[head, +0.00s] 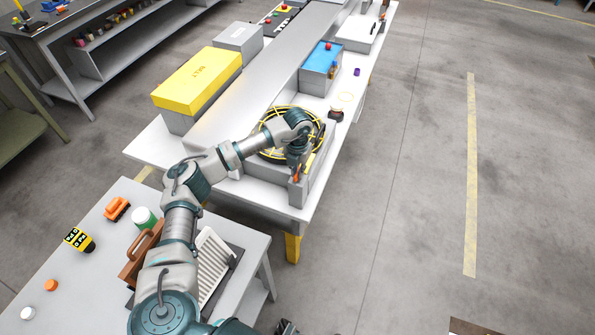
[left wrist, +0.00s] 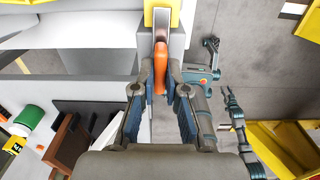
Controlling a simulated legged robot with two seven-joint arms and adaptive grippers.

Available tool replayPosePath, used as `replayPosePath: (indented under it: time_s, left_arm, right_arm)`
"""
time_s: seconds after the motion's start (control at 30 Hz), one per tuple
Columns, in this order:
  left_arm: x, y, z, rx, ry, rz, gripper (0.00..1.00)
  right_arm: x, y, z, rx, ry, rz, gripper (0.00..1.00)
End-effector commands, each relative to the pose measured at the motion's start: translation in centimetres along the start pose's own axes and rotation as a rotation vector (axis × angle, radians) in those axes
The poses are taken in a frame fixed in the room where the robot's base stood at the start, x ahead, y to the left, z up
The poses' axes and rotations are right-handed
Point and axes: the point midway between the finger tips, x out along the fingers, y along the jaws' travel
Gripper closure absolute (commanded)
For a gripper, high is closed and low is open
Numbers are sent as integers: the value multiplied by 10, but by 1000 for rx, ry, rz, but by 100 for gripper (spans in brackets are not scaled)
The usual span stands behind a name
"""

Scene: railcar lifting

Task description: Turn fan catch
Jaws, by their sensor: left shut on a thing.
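The round fan (head: 275,150) with a yellow guard sits in the near end of the long grey housing on the white bench. The fan catch (left wrist: 160,60) shows in the left wrist view as an orange handle below a yellow piece, at a grey block. It shows small and orange in the head view (head: 297,173). My left gripper (left wrist: 161,88) is shut on the orange handle, one finger on each side. In the head view my left gripper (head: 297,160) partly covers the catch and the fan's right side. A dark part at the head view's bottom edge may be my right gripper (head: 287,327); its jaws are unclear.
A yellow box (head: 198,80) and a blue-topped box (head: 321,60) flank the housing. The nearer table (head: 105,215) holds a green-and-white can (head: 144,217), a brown toolbox (head: 140,255) and a white slatted piece (head: 213,262). The floor at right is clear.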

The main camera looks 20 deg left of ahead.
Motion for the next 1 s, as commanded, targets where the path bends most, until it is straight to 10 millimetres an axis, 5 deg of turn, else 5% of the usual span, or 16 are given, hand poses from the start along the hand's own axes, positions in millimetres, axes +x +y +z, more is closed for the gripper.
replayPosePath:
  time_s: [0.2,0.23,0.3,0.67,1.0]
  left_arm:
    - [-3,1,3,-3,-13,-1,100]
    - [-3,1,3,-3,-13,-1,80]
    - [-2,0,3,-2,-11,-1,63]
    - [-6,0,0,-1,-7,-1,62]
    - [-72,0,3,-1,-9,-3,62]
  right_arm:
    - [0,-2,3,0,-4,-2,62]
    - [0,-2,3,0,-4,-2,62]
    - [0,-2,4,1,-6,-3,62]
    - [0,-2,7,-2,-8,-3,62]
    - [0,-2,4,-1,-5,-2,62]
